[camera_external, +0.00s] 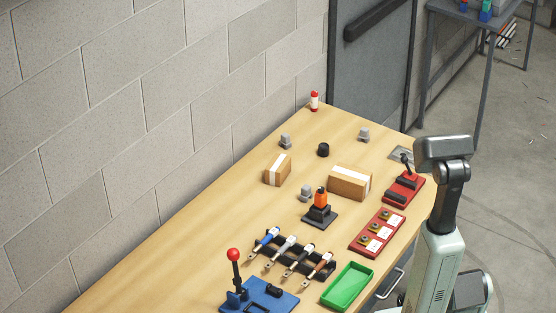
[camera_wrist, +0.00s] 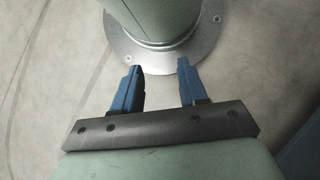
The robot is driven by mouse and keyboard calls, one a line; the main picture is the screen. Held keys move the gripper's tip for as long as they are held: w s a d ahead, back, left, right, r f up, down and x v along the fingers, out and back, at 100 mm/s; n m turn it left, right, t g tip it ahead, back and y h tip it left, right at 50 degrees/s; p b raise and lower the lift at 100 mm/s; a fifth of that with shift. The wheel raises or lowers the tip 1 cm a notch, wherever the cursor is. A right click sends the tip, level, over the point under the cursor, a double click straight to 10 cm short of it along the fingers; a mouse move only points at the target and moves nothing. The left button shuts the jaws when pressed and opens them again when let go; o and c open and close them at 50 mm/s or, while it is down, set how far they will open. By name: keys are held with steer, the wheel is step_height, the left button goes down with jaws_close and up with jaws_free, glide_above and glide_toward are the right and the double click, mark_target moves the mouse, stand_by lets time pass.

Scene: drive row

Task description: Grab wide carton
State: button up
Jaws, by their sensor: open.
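The wide carton (camera_external: 350,183) is a brown box with a white band of tape, lying on the wooden table right of its middle. A smaller, narrower carton (camera_external: 278,169), also brown with white tape, stands to its left. My gripper shows in the wrist view (camera_wrist: 160,67) with two blue fingers apart and nothing between them. It points at the floor and the round metal base plate, away from the table things. In the external view my arm is folded upright at the table's right edge, and its fingers cannot be made out.
A green tray (camera_external: 347,286) lies nearer.

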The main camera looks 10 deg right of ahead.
stand_by(0.3)
steer(key=o, duration=1.1)
steer(key=shift+w, duration=0.1)
